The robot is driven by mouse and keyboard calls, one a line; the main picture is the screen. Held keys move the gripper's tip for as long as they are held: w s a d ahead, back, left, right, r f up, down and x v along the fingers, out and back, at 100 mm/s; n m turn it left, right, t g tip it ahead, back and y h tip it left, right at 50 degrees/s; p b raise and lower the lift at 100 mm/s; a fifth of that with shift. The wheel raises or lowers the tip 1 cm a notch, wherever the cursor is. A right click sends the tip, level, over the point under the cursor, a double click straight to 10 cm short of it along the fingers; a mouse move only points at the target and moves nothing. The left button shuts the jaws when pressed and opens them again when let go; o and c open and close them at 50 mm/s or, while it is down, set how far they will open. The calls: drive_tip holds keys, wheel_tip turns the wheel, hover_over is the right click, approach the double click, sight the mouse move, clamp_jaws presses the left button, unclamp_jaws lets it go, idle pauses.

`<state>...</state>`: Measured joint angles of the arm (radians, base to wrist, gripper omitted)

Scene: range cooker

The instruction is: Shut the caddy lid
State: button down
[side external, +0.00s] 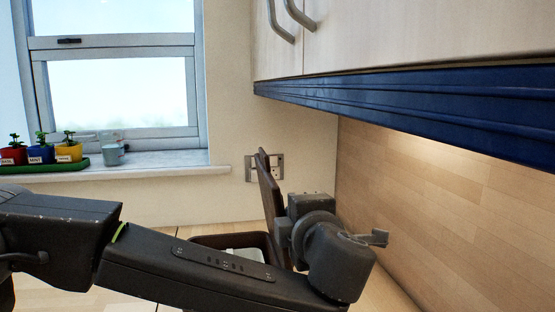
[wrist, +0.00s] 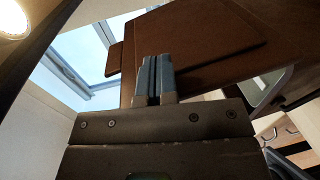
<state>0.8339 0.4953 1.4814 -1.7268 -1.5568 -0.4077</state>
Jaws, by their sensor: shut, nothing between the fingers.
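The caddy (side external: 207,240) is a dark brown box on the counter, partly hidden behind my arm, with something light grey inside. Its brown lid (side external: 269,197) stands raised, nearly upright and leaning slightly, at the box's right side. In the wrist view the lid (wrist: 205,40) is a large brown panel with a small tab at its left edge. My gripper (wrist: 155,60) is shut and empty, its grey fingertips in front of the lid panel. I cannot tell whether they touch it. In the side view the fingers are hidden by my wrist, just right of the lid.
A wall socket (side external: 276,171) is behind the lid. A blue-edged wall cupboard (side external: 420,100) hangs above right, and a wood-panelled wall (side external: 450,220) bounds the right.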

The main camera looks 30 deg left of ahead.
drive_tip(key=shift+s+a, duration=0.3)
drive_tip(key=shift+s, duration=0.05)
drive_tip(key=shift+s+a, duration=0.65)
drive_tip(key=shift+a, duration=0.05)
drive_tip(key=shift+s+a+f, duration=0.15)
drive_tip(key=shift+s+a, duration=0.5)
drive_tip(key=shift+s, duration=0.05)
drive_tip(key=shift+a, duration=0.1)
